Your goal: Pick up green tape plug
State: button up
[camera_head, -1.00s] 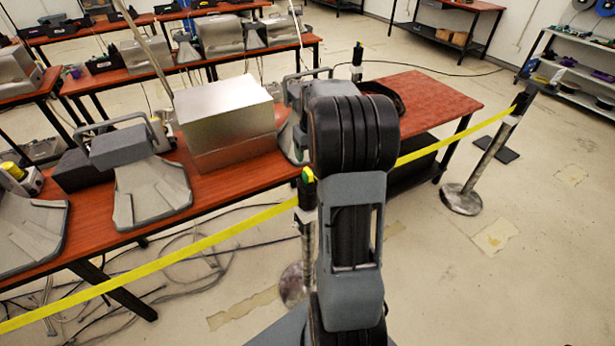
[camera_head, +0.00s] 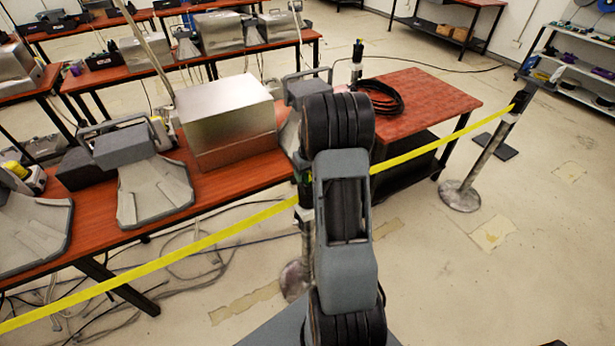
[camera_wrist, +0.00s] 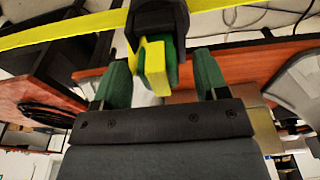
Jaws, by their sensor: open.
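The green tape plug (camera_wrist: 155,68) shows in the wrist view as a green block with a yellow face. It sits at the black head (camera_wrist: 158,22) of a barrier post. My gripper (camera_wrist: 161,62) is open, with one green finger on each side of the plug and visible gaps between. I see no finger touching it. In the head view my arm covers my gripper, and the post (camera_head: 305,235) stands just left of my arm, its top partly hidden.
Yellow tape (camera_head: 160,266) stretches across, with another post (camera_head: 475,170) at right. A red-brown table (camera_head: 255,175) behind it carries a metal box (camera_head: 228,115) and grey devices (camera_head: 150,190). A black cable coil (camera_head: 380,97) lies on the right table. Floor at right is mostly clear.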

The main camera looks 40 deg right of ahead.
jog(key=shift+c, duration=0.4)
jog(key=c, duration=0.9)
jog(key=shift+c, duration=0.2)
jog(key=shift+r, duration=0.1)
